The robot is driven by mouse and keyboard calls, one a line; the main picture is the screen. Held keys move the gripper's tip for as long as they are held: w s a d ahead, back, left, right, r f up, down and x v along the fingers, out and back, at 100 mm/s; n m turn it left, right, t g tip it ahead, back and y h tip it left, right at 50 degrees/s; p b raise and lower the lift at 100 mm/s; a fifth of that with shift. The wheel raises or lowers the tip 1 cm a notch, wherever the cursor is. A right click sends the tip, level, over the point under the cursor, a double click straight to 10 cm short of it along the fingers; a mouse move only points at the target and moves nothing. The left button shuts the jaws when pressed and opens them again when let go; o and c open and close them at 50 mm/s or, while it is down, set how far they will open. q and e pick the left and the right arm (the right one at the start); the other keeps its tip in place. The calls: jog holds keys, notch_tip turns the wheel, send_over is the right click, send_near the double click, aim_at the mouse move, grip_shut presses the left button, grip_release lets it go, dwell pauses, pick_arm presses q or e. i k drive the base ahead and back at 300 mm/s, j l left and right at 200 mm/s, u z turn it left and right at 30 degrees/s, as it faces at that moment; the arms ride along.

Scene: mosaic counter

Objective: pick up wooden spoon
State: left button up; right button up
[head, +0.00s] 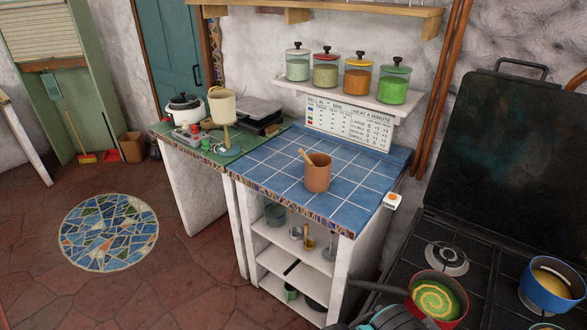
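A wooden spoon (304,156) stands tilted in a terracotta pot (317,175) on the blue tiled counter (272,170). Only the upper end of its handle shows above the rim, leaning to the left. The rest of the spoon is hidden inside the pot.
The blue tiles around the pot are clear. A shelf (345,103) with several lidded jars is above the counter's back. A green-topped counter (190,146) with kitchen items adjoins on the left. A stove with a red pan (438,298) and a blue pot (553,284) stands at right.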

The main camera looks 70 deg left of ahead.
aim_at(300, 152)
jog(key=k+u, duration=0.1)
jog(key=u, duration=0.4)
jog(key=k+u, duration=0.1)
jog(key=u, duration=0.4)
jog(key=k+u, duration=0.1)
jog(key=u, duration=0.85)
jog(key=k, duration=0.05)
